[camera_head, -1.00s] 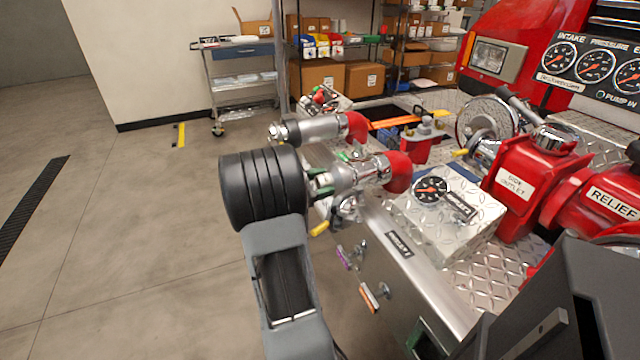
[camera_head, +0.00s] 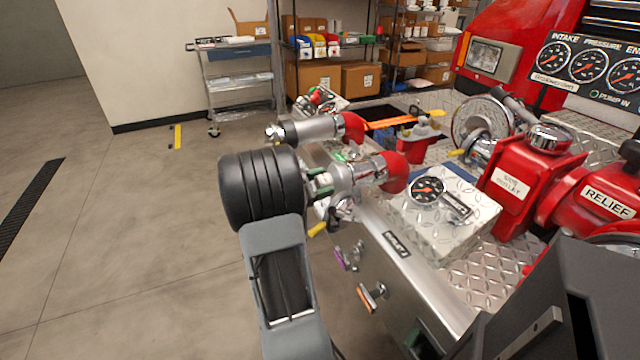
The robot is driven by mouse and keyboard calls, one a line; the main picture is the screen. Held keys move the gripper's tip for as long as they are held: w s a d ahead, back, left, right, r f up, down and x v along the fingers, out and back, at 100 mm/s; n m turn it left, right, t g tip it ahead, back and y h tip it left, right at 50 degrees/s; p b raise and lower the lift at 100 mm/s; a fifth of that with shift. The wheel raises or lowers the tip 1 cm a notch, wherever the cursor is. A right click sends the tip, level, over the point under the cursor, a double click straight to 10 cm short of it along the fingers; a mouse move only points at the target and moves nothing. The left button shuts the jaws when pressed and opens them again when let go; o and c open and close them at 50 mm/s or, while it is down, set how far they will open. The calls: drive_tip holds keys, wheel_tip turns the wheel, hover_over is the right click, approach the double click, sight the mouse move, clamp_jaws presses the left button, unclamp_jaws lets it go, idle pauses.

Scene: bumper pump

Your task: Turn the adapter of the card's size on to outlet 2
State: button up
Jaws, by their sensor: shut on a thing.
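My gripper (camera_head: 319,185), mostly hidden behind its black ribbed wrist, is at the free end of the nearer silver outlet fitting (camera_head: 352,174). Green shows at its fingertips. It is shut on a silver piece there, seemingly the adapter; the wrist hides most of it, so its size and whether it is threaded on cannot be told. This fitting leads into a red elbow (camera_head: 394,172). A dark label (camera_head: 397,243) on the panel below appears to read OUTLET 2. A second silver outlet (camera_head: 312,129) with a red elbow (camera_head: 352,127) lies just behind. I cannot make out the card.
A gauge box (camera_head: 447,215) of diamond plate stands right of the outlet. Red pump housings fill the right. The floor at left is clear.

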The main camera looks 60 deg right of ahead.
drive_tip(key=shift+s+d, duration=0.2)
drive_tip(key=shift+d, duration=0.1)
idle(0.8)
drive_tip(key=shift+f+m+b, duration=0.15)
drive_tip(key=shift+m+b, duration=0.35)
drive_tip(key=shift+b, duration=0.25)
drive_tip(key=m+b, duration=0.3)
drive_tip(key=b, duration=0.1)
drive_tip(key=shift+m+b, duration=0.6)
drive_tip(key=shift+b, duration=0.1)
drive_tip(key=shift+r, duration=0.3)
drive_tip(key=shift+f, duration=0.1)
